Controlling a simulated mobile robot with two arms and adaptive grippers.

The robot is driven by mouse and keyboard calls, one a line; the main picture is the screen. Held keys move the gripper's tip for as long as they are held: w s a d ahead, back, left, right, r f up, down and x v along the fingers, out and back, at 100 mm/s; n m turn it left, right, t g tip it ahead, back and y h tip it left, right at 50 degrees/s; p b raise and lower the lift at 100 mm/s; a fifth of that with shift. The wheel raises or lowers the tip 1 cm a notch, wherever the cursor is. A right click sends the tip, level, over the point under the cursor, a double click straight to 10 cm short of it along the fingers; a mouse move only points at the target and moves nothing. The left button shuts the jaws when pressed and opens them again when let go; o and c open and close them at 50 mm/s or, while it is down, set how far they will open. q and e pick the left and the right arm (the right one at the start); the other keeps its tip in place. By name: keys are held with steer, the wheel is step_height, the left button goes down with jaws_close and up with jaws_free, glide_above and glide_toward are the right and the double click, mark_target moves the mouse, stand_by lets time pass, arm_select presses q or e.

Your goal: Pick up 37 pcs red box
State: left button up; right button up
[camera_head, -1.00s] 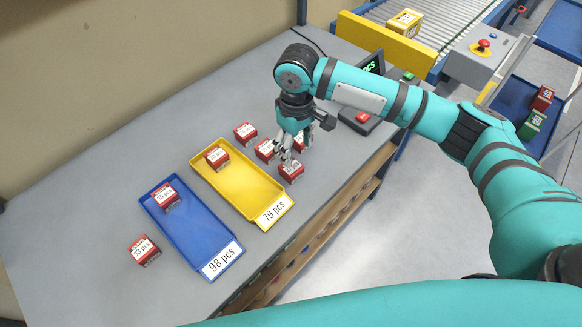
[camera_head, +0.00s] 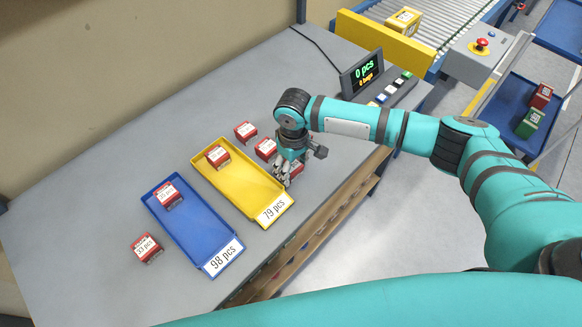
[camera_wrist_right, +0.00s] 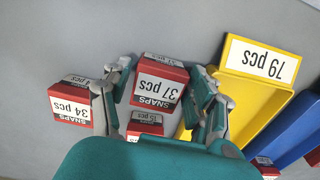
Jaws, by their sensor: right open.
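The red box labelled 37 pcs (camera_wrist_right: 160,82) stands on the grey table between the spread fingers of my right gripper (camera_wrist_right: 164,90) in the right wrist view. The fingers are on either side of it, and the gripper is open; I cannot tell whether they touch it. In the head view my right gripper (camera_head: 284,181) is low over the table, right of the yellow tray, and largely hides the box below it. My left gripper is not in view.
A 34 pcs box (camera_wrist_right: 72,108) and a 15 pcs box (camera_wrist_right: 145,124) stand close by. The yellow tray (camera_head: 237,181) and blue tray (camera_head: 196,229) each hold one red box. A counter display (camera_head: 362,74) reads 0 pcs. A conveyor (camera_head: 425,22) lies beyond.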

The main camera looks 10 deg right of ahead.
steer(key=c, duration=1)
steer(key=shift+r, duration=0.1)
